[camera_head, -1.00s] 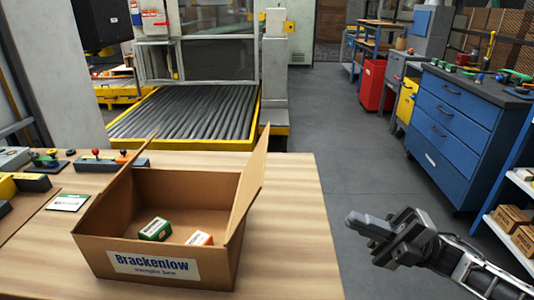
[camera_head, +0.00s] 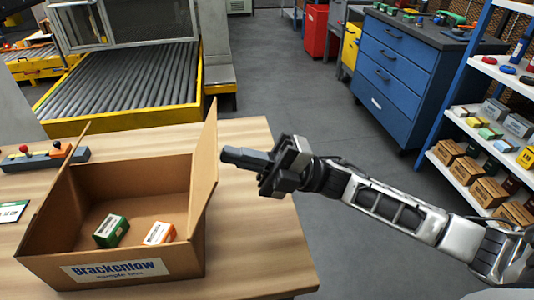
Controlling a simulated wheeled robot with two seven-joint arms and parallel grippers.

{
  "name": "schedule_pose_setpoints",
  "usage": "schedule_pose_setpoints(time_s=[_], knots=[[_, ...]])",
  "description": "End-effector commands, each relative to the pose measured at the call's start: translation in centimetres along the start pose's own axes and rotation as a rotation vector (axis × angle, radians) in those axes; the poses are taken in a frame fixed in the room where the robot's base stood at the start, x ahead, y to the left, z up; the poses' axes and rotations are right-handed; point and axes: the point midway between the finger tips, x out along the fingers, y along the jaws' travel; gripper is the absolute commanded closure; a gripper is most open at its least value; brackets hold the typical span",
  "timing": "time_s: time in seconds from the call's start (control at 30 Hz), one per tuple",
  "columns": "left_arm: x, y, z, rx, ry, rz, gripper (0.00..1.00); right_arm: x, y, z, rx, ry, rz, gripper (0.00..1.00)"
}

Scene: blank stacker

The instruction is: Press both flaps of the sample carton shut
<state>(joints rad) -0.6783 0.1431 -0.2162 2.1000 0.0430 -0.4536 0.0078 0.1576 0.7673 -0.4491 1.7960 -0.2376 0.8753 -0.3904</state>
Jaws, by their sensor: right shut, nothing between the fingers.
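The sample carton (camera_head: 110,268), brown cardboard with a "Brackenlow" label, stands on the wooden table at the lower left. Its right flap (camera_head: 205,165) stands up, leaning slightly outward. Its left flap (camera_head: 58,180) also stands up, tilted outward. Inside lie a green-and-white small box (camera_head: 111,231) and an orange-and-white small box (camera_head: 159,234). My right gripper (camera_head: 230,155) is shut and empty. It points left, close to the outer side of the right flap; I cannot tell whether it touches. My left gripper is not in view.
The wooden table (camera_head: 262,235) has clear surface right of the carton. A control strip with knobs (camera_head: 45,158) and a green-white card (camera_head: 12,211) lie to the left. A roller conveyor (camera_head: 125,85) stands behind. Blue drawers (camera_head: 405,75) and shelves are at right.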

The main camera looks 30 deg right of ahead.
Motion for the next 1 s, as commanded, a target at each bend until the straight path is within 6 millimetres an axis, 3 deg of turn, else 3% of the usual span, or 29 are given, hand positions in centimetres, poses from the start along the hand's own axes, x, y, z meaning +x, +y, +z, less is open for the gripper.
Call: schedule_pose_setpoints(time_s=[0.2,0.67,1.0], knots=[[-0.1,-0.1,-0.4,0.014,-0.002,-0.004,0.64,1.5,0.0,0.0,0.000,0.000,-0.001,1.00],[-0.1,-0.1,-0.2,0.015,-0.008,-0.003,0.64,1.7,0.1,0.0,0.000,0.001,-0.010,1.00],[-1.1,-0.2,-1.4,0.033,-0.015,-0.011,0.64,3.3,0.8,0.0,-0.002,0.002,-0.143,1.00]])
